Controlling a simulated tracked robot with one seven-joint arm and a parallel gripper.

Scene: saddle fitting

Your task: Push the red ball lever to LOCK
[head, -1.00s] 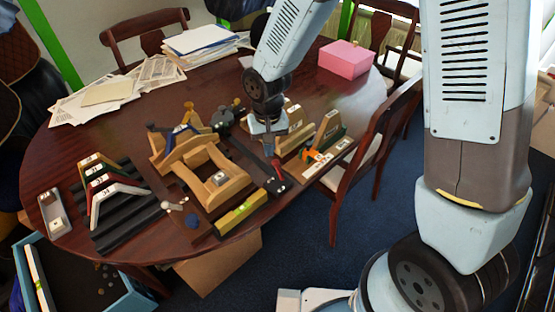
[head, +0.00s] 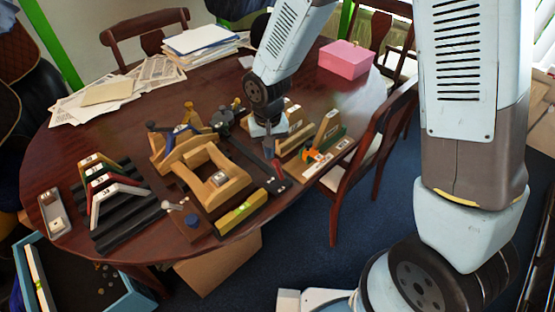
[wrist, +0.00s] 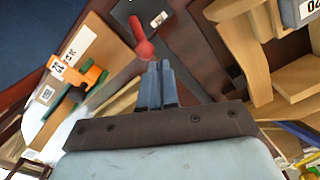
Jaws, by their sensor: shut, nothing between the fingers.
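I cannot read that label. In the head view the lever (head: 277,165) is a small red spot beside my fingers, near the black end block (head: 276,185). My gripper (wrist: 160,64) is shut and empty, with its tips close to the ball. I cannot tell whether they touch. In the head view my gripper (head: 269,152) points down over the dark strip.
A wooden frame (head: 208,178) stands left of my gripper. A wooden fixture with an orange clamp (head: 311,152) stands to the right. A yellow level (head: 241,213) lies in front. Angled brackets (head: 105,185) sit at the left, and a pink box (head: 346,58) at the back.

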